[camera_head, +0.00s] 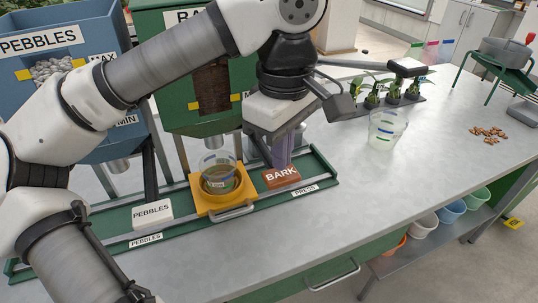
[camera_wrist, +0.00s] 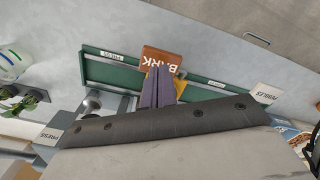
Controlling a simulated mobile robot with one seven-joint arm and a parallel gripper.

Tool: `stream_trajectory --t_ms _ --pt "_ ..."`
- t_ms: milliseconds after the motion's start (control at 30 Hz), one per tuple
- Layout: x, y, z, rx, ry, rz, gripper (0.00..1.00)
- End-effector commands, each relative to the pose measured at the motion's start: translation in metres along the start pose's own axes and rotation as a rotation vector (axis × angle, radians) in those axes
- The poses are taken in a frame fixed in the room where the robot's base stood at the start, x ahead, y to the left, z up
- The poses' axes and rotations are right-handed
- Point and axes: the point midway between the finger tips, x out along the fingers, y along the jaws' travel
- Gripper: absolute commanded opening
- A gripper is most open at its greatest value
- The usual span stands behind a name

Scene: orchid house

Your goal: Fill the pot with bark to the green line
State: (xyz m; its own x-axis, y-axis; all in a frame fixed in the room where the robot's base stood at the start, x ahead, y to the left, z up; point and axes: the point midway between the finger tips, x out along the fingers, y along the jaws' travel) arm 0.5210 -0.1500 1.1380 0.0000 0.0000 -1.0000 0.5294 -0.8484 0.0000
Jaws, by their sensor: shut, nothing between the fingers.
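A clear pot (camera_head: 220,171) stands upright on a yellow carriage (camera_head: 203,205) below the green bark hopper (camera_head: 172,80). Something dark lies low in the pot; its level against a green line cannot be made out. The brown BARK press block (camera_head: 281,177) is right of the carriage and also shows in the wrist view (camera_wrist: 151,56). My gripper (camera_head: 282,165) is shut and empty, pointing down at the BARK block. In the wrist view its purple fingertips (camera_wrist: 159,70) overlap the block's edge; whether they press it cannot be told.
A blue pebble hopper (camera_head: 70,85) and white PEBBLES block (camera_head: 152,213) are at the left. A second clear pot with coloured lines (camera_head: 386,130), potted seedlings (camera_head: 392,90) and loose brown pieces (camera_head: 487,133) are on the right. The front-right bench is clear.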

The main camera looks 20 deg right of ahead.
Motion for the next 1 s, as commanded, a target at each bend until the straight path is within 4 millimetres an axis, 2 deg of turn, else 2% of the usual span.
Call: stream_trajectory --t_ms 500,667,1000 --pt "0.020 0.000 0.000 0.000 0.000 0.000 0.00" --pt "0.019 0.000 0.000 0.000 0.000 0.000 0.00" --pt "0.036 0.000 0.000 0.001 -0.001 0.000 0.00"
